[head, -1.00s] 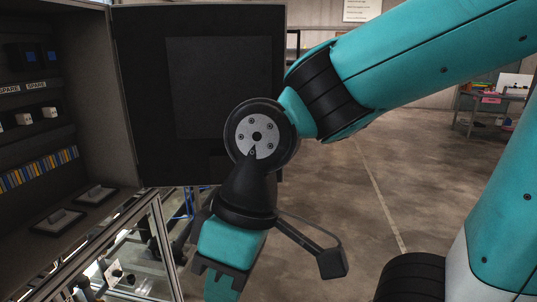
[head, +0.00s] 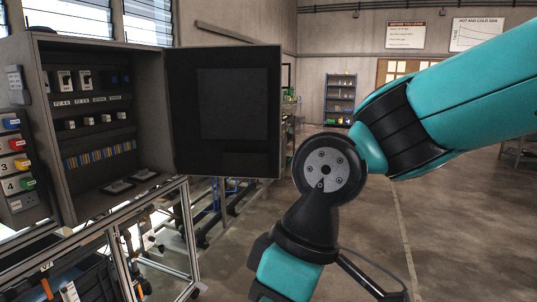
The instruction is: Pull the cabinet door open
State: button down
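The cabinet (head: 60,141) is a grey box at the left, and its inside shows rows of switches and coloured terminals. Its door (head: 260,96) is dark on the inner face and stands wide open, swung out to the right of the box. My arm reaches in from the right. My wrist is in front of the floor, to the right of and below the door, apart from it in the picture. My gripper is below the bottom edge of the head view, so its fingers are hidden.
The cabinet sits on a metal-framed stand (head: 118,262). A panel of coloured numbered buttons (head: 14,165) is on the cabinet's left side. A blue shelf (head: 340,98) stands at the far wall. The concrete floor (head: 450,235) on the right is clear.

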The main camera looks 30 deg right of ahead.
aim_at(226, 101)
jog(key=z, duration=1.15)
jog(key=i, duration=7.55)
jog(key=u, duration=4.45)
